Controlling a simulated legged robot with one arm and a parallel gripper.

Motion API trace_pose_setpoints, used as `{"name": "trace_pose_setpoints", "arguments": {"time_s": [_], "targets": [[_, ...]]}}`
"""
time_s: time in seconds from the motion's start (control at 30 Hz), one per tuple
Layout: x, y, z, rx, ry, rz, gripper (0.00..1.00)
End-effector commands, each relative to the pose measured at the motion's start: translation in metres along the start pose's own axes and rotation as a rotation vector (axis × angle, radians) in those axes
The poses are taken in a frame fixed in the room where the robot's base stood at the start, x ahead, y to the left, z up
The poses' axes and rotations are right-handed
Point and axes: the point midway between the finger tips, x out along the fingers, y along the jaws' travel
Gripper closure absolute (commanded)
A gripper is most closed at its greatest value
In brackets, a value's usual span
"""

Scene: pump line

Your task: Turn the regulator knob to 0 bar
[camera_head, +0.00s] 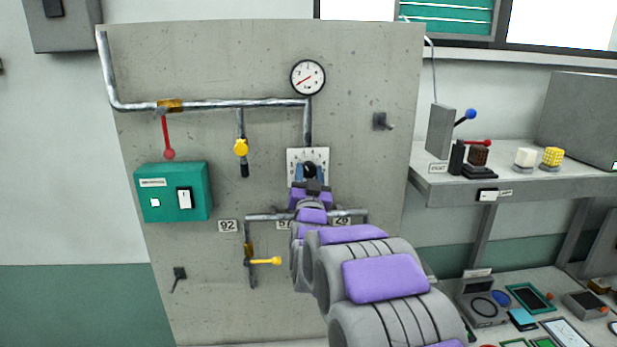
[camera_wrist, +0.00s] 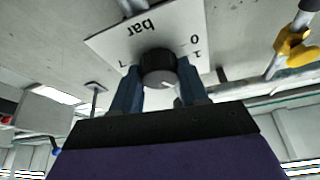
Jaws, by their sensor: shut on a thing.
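The regulator knob (camera_wrist: 159,68) is a dark round knob in front of a white scale plate (camera_wrist: 120,40) marked "bar", with a 0 and a 1 legible. A pale pointer mark shows on the knob's lower right edge in the wrist view. My gripper (camera_wrist: 160,90) has its two blue fingers on either side of the knob, shut on it. In the head view the knob (camera_head: 310,170) shows between the fingers, and the scale plate (camera_head: 294,156) is partly hidden behind my gripper (camera_head: 310,172). The round pressure gauge (camera_head: 308,77) sits above, with a red needle pointing lower left.
Left on the panel (camera_head: 200,60) are a red lever (camera_head: 166,140), a yellow valve (camera_head: 241,148) and a green switch box (camera_head: 172,192). A yellow handle (camera_head: 265,261) sits lower. A shelf (camera_head: 560,185) with small devices stands at right. My arm covers the panel's lower middle.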

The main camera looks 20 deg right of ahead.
Motion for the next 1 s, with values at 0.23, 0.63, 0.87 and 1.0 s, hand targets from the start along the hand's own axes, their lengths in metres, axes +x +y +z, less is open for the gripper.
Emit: {"name": "trace_pose_setpoints", "arguments": {"time_s": [0.23,0.63,0.87,1.0], "targets": [[-0.0018,0.0030,0.0034,-0.146,0.001,-0.057,0.87],[-0.0005,0.0035,0.0003,-0.493,0.004,-0.199,0.87],[0.0002,0.0040,0.0008,-0.695,-0.003,-0.283,0.87],[0.0006,0.0041,0.0009,-0.817,-0.006,-0.334,0.87]]}}
